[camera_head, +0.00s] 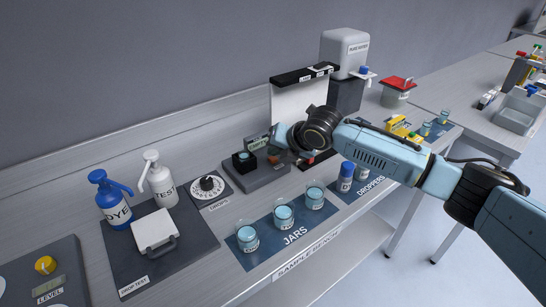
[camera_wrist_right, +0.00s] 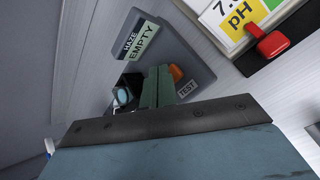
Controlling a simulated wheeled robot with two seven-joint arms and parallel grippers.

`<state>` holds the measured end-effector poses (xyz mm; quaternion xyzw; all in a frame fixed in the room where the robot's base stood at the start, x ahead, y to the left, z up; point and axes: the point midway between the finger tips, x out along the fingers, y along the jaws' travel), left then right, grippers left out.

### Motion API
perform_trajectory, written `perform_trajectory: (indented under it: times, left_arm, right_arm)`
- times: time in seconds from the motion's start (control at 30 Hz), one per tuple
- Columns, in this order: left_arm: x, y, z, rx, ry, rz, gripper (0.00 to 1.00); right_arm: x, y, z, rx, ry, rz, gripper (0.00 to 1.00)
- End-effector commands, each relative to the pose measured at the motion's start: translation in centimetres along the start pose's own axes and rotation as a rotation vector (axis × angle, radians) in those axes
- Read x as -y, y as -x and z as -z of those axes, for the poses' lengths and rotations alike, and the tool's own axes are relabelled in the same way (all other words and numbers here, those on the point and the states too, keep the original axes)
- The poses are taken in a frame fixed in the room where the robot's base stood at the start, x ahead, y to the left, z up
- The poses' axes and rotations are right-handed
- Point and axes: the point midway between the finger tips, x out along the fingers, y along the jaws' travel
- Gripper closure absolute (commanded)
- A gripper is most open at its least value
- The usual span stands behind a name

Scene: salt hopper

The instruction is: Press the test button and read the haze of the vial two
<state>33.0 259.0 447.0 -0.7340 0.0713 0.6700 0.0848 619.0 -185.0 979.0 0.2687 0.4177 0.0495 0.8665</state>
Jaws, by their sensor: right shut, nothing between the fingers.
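The grey haze meter (camera_head: 262,176) sits on the bench behind the jars. Its sign and display (camera_wrist_right: 137,40) read "HAZE" and "EMPTY" in the right wrist view. The orange test button (camera_wrist_right: 176,73) is beside a "TEST" label (camera_wrist_right: 187,90). A black holder (camera_head: 243,160) with a pale round top is on the meter's left; I cannot tell whether a vial is in it. My right gripper (camera_wrist_right: 157,80) is shut and empty, its fingertips over the meter close beside the button; contact cannot be told. Vial two is not identifiable. My left gripper is not in view.
Three jars of bluish liquid stand on the JARS mat (camera_head: 262,252) in front. The dye bottle (camera_head: 115,203), test bottle (camera_head: 160,180) and a dial (camera_head: 208,186) are to the left. A pH chart with a red slider (camera_wrist_right: 275,43) is beside the meter.

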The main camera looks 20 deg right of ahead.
Motion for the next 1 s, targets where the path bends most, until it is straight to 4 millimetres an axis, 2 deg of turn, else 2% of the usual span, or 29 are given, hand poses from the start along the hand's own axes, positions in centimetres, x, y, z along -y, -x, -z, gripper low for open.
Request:
perform_trajectory:
  times: [0.23, 0.5, 1.0]
  left_arm:
    - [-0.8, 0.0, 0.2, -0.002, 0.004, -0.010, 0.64]
    - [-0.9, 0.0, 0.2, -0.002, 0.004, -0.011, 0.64]
    - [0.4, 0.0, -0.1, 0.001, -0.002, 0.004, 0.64]
  right_arm:
    - [0.0, -0.1, 0.1, 0.001, 0.001, -0.001, 1.00]
    - [0.1, -0.2, 0.1, 0.000, 0.000, -0.001, 1.00]
    - [0.4, -0.6, 0.4, 0.000, 0.000, 0.000, 1.00]
